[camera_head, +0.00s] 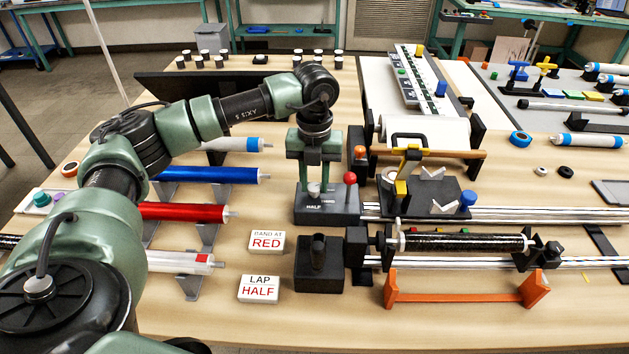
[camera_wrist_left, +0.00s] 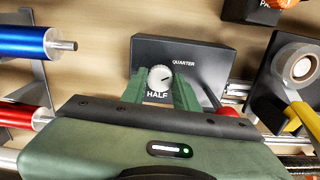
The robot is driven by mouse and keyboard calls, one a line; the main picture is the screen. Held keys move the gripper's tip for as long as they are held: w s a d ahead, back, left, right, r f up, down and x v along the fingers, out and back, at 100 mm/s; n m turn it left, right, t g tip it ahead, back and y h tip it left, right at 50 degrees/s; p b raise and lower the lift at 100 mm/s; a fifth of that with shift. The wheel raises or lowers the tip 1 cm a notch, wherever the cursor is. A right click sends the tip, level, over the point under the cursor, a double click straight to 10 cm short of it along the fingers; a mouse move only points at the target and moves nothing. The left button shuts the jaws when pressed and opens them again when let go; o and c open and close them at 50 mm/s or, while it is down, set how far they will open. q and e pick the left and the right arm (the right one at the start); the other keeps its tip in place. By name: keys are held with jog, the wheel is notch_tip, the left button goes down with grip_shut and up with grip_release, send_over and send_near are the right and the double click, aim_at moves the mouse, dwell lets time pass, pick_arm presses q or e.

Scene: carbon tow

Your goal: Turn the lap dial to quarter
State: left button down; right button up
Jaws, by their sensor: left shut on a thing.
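The lap dial (camera_wrist_left: 160,76) is a small round pale knob on a black box (camera_wrist_left: 203,55). The box is marked HALF below the knob and QUARTER to its upper right in the left wrist view. The knob's mark is too small to read surely. In the head view the dial (camera_head: 314,188) sits on the box's sloped face, with HALF in front of it. My left gripper (camera_head: 314,178) points down over the box with its green fingers on both sides of the knob, shut on it; the fingers (camera_wrist_left: 160,88) also show in the left wrist view. My right gripper is not in view.
A red-ball lever (camera_head: 350,179) stands close right of the dial box. Cards read LAP HALF (camera_head: 259,289) and BAND AT RED (camera_head: 267,242). Blue (camera_head: 209,175) and red (camera_head: 183,212) rollers lie to the left. A black-wrapped tube (camera_head: 465,243) lies to the right.

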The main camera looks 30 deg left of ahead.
aim_at(315, 186)
pick_arm(q)
jog(key=shift+w+r, duration=0.1)
jog(key=c, duration=1.1)
grip_release()
jog(key=shift+r+b, duration=0.55)
jog(key=shift+r, duration=3.3)
